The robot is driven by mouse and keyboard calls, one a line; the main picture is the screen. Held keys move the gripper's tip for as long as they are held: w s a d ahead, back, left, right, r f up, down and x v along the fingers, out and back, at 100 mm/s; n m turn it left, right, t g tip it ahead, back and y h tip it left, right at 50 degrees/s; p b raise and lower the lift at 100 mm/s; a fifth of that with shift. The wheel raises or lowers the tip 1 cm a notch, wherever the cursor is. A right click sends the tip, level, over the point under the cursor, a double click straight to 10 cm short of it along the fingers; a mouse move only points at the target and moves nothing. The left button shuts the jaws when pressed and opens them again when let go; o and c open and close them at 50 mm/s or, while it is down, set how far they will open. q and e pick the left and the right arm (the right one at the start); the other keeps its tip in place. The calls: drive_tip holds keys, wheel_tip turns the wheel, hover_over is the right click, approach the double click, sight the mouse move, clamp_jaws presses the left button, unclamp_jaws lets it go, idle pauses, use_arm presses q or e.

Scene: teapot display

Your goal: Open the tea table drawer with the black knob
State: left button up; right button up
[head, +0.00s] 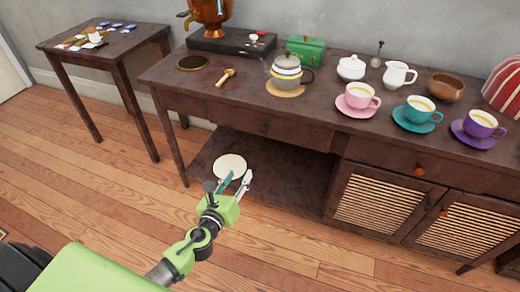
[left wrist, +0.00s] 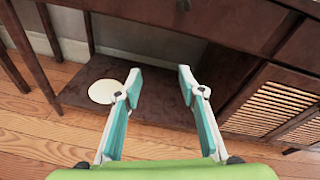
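The tea table (head: 330,100) is a long dark brown table along the wall. Its left drawer (head: 225,115) has a small black knob (head: 263,128) and looks closed. In the left wrist view the knob (left wrist: 183,5) sits at the top edge, partly cut off, on the drawer front (left wrist: 140,10). Another drawer to the right has an orange-brown knob (head: 419,171). My left gripper (head: 236,182) is open and empty, in front of the table and lower than the black knob, apart from it. Its spread fingers show in the left wrist view (left wrist: 160,85). My right gripper is not in view.
A lower shelf (head: 275,170) holds a pale round plate (head: 230,167). Slatted doors (head: 375,200) close the right side. Cups, a teapot (head: 286,72) and a samovar (head: 210,15) stand on top. A small side table (head: 110,45) stands left. The wooden floor in front is clear.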

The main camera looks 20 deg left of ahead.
use_arm(q)
wheel_tip(320, 180, up, 7)
drive_tip(key=w+d+m+t, duration=0.1)
drive_tip(key=d+m+t, duration=0.1)
drive_tip(key=m, duration=0.2)
approach(262, 131)
drive_tip(key=w, duration=0.2)
drive_tip(key=shift+h, duration=0.4)
drive_tip(key=w, duration=0.2)
drive_tip(key=w+b, duration=0.1)
drive_tip(key=w, duration=0.2)
drive_tip(key=shift+w+a, duration=0.2)
drive_tip(key=shift+w, duration=0.05)
drive_tip(key=shift+w+b, duration=0.3)
drive_tip(key=shift+w, duration=0.1)
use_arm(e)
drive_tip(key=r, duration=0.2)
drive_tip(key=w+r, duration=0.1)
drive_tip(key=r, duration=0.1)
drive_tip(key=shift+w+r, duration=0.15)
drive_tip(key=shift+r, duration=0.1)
use_arm(q)
clamp_jaws()
